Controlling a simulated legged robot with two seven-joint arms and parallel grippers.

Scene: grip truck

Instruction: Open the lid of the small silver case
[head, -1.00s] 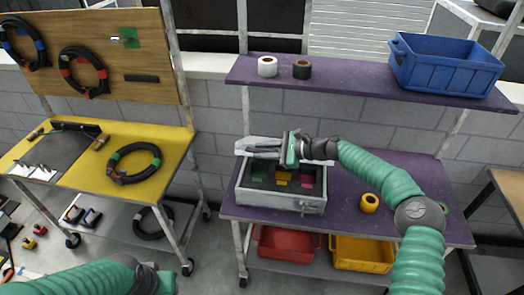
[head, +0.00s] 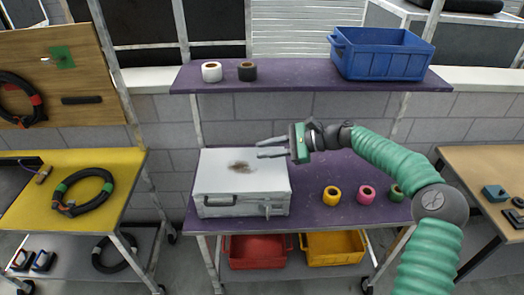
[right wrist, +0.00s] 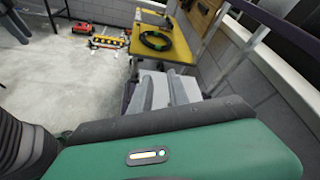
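The small silver case (head: 228,185) stands on the left part of the purple lower shelf, and its lid is down. The lid has a brown smudge on top, and a dark handle and a latch show on the front. My right gripper (head: 258,149) is above the case's back right corner, open and empty, its two fingers pointing left. It seems apart from the lid. In the right wrist view its grey fingers (right wrist: 163,92) show with a gap between them. The inside of the case is hidden. My left gripper is out of view.
Yellow (head: 332,195), pink (head: 366,194) and green (head: 397,192) tape rolls lie right of the case. The purple upper shelf (head: 290,77) hangs above, with a blue crate (head: 382,55). Red (head: 255,249) and yellow (head: 333,248) bins sit below. A yellow table (head: 75,205) stands left.

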